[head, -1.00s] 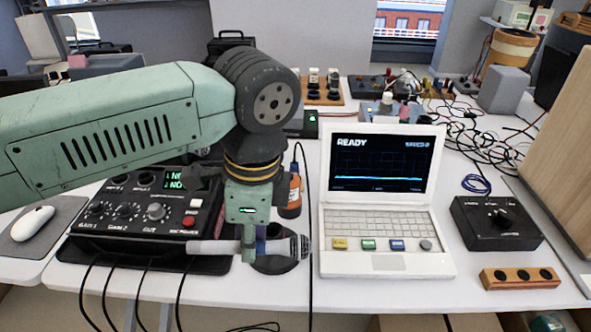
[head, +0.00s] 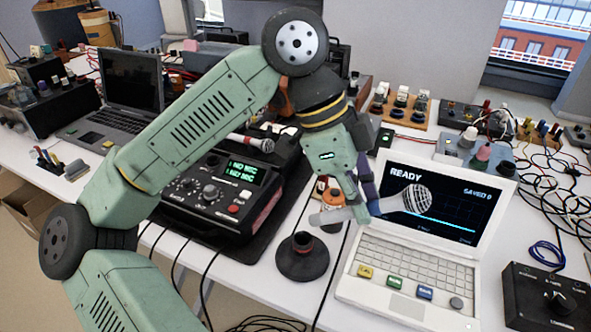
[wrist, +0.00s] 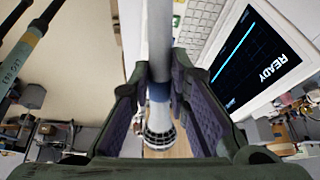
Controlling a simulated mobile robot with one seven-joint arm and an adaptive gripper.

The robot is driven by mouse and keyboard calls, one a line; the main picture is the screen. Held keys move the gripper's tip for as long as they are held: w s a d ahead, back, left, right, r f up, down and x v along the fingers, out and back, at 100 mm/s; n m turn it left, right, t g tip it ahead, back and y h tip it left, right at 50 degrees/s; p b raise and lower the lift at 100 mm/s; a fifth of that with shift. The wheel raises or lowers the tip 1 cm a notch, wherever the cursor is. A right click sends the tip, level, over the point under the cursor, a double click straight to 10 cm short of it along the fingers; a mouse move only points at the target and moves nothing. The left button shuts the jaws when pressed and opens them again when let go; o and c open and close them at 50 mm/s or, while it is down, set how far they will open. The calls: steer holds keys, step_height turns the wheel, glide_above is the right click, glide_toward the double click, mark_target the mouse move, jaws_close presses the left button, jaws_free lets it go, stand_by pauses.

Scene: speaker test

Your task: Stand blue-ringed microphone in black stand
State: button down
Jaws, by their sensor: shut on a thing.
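My gripper (head: 362,203) is shut on the grey handle of the blue-ringed microphone (head: 412,198) and holds it in the air. The microphone lies nearly level, with its mesh head to the right in front of the laptop screen and its handle end to the left. In the wrist view the microphone (wrist: 158,60) runs between the purple finger pads, with its blue ring and mesh head visible. The black stand (head: 302,262) stands upright on the table, lower left of the gripper.
A white laptop (head: 400,280) showing READY stands right of the stand. A black control box (head: 205,200) stands to the left, with a red-ringed microphone (head: 250,143) near its back edge. Black cables run over the front edge.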

steer(key=w+a+r+n+t+h+p, duration=0.2)
steer(key=w+a+r+n+h, duration=0.15)
steer(key=h, duration=0.35)
steer(key=n+t+h+p, duration=0.3)
steer(key=n+t, duration=0.1)
steer(key=t, duration=0.2)
glide_above(294, 241)
step_height(294, 241, down, 5)
step_height(294, 241, down, 8)
steer(key=b, duration=0.8)
steer(key=shift+r, duration=0.15)
steer(key=shift+f+b, duration=0.9)
steer(key=shift+f, duration=1)
steer(key=shift+f, duration=0.6)
steer(key=c, duration=1.4)
jaws_free()
steer(key=shift+c, duration=0.2)
